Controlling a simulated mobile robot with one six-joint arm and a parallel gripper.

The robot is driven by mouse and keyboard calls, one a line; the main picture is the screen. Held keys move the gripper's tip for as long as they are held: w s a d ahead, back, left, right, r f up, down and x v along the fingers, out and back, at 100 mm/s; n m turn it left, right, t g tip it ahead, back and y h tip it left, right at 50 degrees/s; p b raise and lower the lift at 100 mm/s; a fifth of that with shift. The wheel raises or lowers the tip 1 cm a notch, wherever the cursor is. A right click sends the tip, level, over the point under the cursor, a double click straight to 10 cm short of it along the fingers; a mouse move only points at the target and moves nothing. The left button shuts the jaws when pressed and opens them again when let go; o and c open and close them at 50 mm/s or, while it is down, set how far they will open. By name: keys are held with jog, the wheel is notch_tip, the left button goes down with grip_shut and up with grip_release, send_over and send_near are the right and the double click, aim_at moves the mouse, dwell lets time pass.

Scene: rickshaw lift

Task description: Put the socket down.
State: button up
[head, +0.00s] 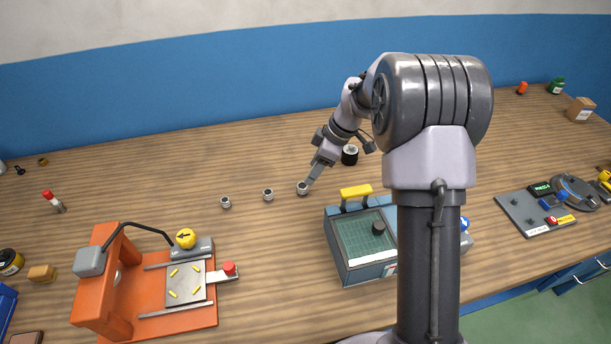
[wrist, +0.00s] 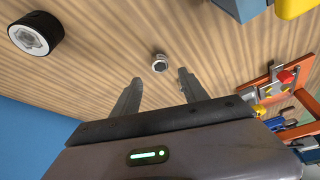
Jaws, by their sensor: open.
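Three small silver sockets stand in a row on the wooden bench in the head view: a left socket (head: 225,202), a middle socket (head: 268,194) and a right socket (head: 302,187). My gripper (head: 308,182) is low over the bench, right by the right socket. In the wrist view my gripper (wrist: 159,78) has its two fingers apart with nothing clamped between them. One socket (wrist: 159,62) shows just beyond the fingertips, roughly centred between them, standing on the bench. Whether a finger touches it I cannot tell. The other two sockets do not show in the wrist view.
A black round item (head: 349,155) stands behind my gripper. A blue-grey case (head: 342,262) with a yellow handle (head: 356,191) is in front, to the right. An orange press (head: 110,290) is at front left. The bench around the sockets is clear.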

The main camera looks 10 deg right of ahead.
jog(key=s+a+r+m+t+h, duration=0.15)
jog(key=s+r+m, duration=0.25)
jog(key=s+r, duration=0.4)
jog(key=s+a+r+m, duration=0.35)
jog(key=s+r, duration=0.25)
jog(key=r, duration=0.4)
jog(key=s+a+m+t, duration=0.2)
jog(key=s+m, duration=0.7)
jog(key=s, duration=0.9)
jog(key=shift+r+p, duration=0.15)
jog(key=shift+p, duration=0.2)
jog(key=shift+d+m+h, duration=0.1)
jog(key=shift+m+h, duration=0.15)
